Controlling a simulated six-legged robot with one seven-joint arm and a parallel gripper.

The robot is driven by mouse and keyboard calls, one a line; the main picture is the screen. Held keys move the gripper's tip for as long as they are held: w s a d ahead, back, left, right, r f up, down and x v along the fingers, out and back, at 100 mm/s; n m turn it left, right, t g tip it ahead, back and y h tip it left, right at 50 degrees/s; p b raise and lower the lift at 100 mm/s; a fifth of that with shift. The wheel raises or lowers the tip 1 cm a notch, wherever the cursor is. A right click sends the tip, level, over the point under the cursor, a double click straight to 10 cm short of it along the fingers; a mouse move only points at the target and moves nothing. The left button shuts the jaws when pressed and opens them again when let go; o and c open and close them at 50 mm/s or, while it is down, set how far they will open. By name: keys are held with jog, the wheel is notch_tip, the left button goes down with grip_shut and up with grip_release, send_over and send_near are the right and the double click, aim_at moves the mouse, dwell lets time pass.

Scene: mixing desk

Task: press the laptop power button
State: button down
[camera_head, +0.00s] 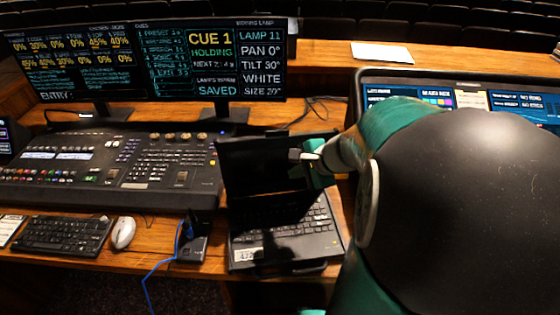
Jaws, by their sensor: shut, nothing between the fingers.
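The laptop (240,248) stands open on the wooden desk, at the middle of the view. Its screen (245,165) is dark, and its keyboard (318,222) faces the front edge. The power button cannot be made out; it is too small or hidden. My gripper (305,156) is small in the picture, in front of the upper right part of the dark screen. Its fingers are shut with nothing between them. I cannot tell whether it touches the laptop. My teal and black arm hides the area right of the laptop.
A lighting console (110,165) stands left of the laptop, with two lit monitors (70,60) behind. A keyboard (62,235), a mouse (123,232) and a small black device (192,245) with a blue cable lie in front. White paper (383,52) lies behind.

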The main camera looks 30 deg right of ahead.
aim_at(317, 200)
jog(key=s+d+f+m+t+h, duration=0.1)
jog(key=d+f+m, duration=0.2)
jog(key=d+m, duration=0.2)
jog(key=d, duration=0.3)
jog(key=shift+d+f+m, duration=0.25)
jog(key=shift+d+m, duration=0.1)
jog(key=shift+m, duration=0.05)
jog(key=shift+f, duration=4.4)
jog(key=shift+f, duration=0.1)
jog(key=shift+f, duration=0.3)
jog(key=shift+f, duration=0.35)
jog(key=shift+r, duration=0.75)
